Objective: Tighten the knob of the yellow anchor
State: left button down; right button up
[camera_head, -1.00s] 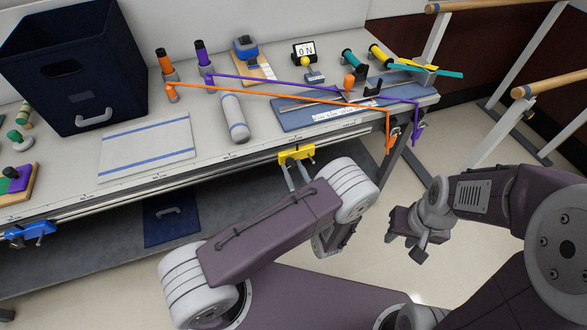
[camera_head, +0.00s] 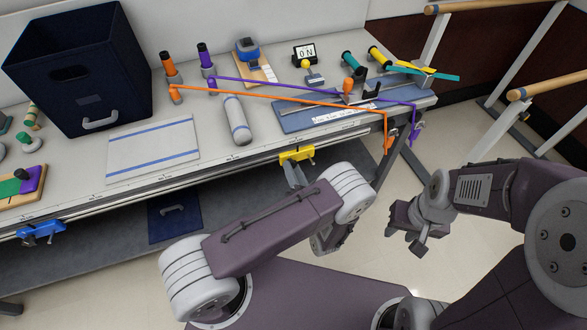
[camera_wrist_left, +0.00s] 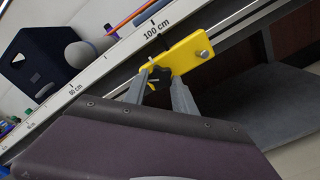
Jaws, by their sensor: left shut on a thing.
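The yellow anchor (camera_head: 297,155) is clamped on the front rail of the bench; in the left wrist view the yellow anchor (camera_wrist_left: 192,54) sits beside the 100 cm mark. Its dark star-shaped knob (camera_wrist_left: 157,79) faces my left gripper. My left gripper (camera_wrist_left: 157,84) is shut on the knob, one grey finger on each side. In the head view the left gripper (camera_head: 295,172) reaches up from below the anchor, and the knob is hidden. My right gripper (camera_head: 406,231) hangs in free space right of the bench, touching nothing; its jaw opening is unclear.
A blue anchor (camera_head: 40,233) is on the same rail at the far left. An orange band (camera_head: 290,100) and a purple band (camera_head: 300,87) stretch across the bench top to its right end. A dark blue bin (camera_head: 80,75) stands at the back left.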

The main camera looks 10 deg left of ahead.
pick_arm(q)
jog(key=m+p, duration=0.1)
jog(key=m, duration=1.1)
jog(key=shift+r+p, duration=0.1)
jog(key=shift+p, duration=0.2)
dwell(0.4)
jog(key=c, duration=1)
grip_release()
